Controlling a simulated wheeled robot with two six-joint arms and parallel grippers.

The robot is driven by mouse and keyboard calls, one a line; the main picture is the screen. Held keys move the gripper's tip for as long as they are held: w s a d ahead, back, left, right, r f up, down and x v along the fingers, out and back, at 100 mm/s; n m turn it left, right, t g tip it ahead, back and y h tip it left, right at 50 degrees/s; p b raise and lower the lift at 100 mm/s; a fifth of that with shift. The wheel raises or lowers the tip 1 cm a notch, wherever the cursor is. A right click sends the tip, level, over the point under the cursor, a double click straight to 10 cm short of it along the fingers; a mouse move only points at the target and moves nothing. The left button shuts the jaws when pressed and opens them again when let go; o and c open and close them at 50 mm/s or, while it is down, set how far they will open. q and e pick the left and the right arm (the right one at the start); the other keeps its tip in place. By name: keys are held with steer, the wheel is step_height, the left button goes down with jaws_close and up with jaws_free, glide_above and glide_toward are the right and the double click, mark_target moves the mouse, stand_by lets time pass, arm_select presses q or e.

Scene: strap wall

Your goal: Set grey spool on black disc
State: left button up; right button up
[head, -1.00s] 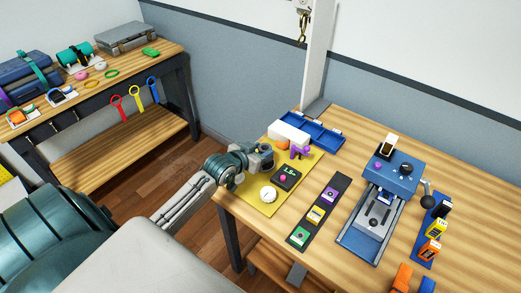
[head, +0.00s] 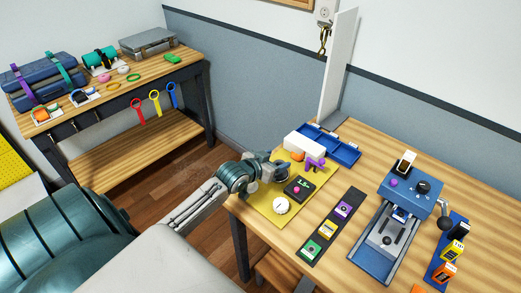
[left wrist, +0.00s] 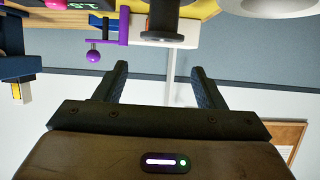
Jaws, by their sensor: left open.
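A grey spool-like piece with a wide flange (left wrist: 172,26) shows at the top of the left wrist view, cut by the edge; I take it for the grey spool. I cannot make it out in the head view, where my left gripper may hide it. I cannot pick out the black disc for certain in either view. My left gripper (head: 280,170) is over the back left part of the yellow mat (head: 262,205). In the left wrist view its fingers (left wrist: 160,78) are apart, with nothing between them. My right gripper is not in view.
On the mat are a black device with a pink knob (head: 299,188), a round white piece (head: 281,206) and a purple clamp (head: 316,164). A white box (head: 304,145) and blue tray (head: 345,153) stand behind. A blue machine (head: 411,190) stands to the right.

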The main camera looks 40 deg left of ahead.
arm_select(q)
steer(key=v, duration=1.1)
steer(key=shift+s+b, duration=0.25)
steer(key=shift+b, duration=0.05)
